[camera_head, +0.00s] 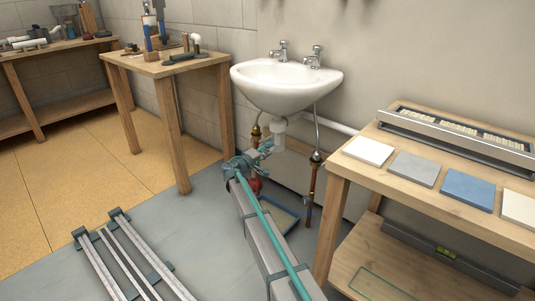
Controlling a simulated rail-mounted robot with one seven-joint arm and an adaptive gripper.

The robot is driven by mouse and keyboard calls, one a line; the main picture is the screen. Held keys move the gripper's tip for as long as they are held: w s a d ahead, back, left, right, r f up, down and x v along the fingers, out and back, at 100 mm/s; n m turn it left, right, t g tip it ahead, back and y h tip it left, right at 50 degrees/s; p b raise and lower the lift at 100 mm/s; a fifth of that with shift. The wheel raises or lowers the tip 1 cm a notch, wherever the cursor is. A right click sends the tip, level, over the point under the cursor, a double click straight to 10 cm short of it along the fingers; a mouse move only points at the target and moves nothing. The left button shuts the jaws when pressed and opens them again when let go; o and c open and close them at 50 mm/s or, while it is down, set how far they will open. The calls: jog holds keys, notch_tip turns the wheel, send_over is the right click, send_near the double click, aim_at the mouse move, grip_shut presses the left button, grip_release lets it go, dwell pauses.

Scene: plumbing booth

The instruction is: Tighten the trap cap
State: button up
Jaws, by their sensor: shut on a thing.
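The white sink (285,82) hangs on the wall, with a white trap (279,130) below its bowl and a white waste pipe (330,121) running right to the wall. My arm reaches in from the bottom of the picture. My gripper (264,148) is under the sink, close to the lower part of the trap. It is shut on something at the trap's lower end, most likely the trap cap. The cap itself is hidden or too small to make out, and so is its seating.
Supply pipes with brass valves (317,158) stand either side of the trap. A shallow tray (284,218) lies on the floor below. A tool table (160,65) stands left and a tile bench (470,180) right. Floor rails (130,262) lie front left.

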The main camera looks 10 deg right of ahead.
jog(key=shift+m, duration=0.3)
jog(key=o, duration=1.1)
jog(key=shift+o, duration=0.2)
jog(key=v, duration=1.2)
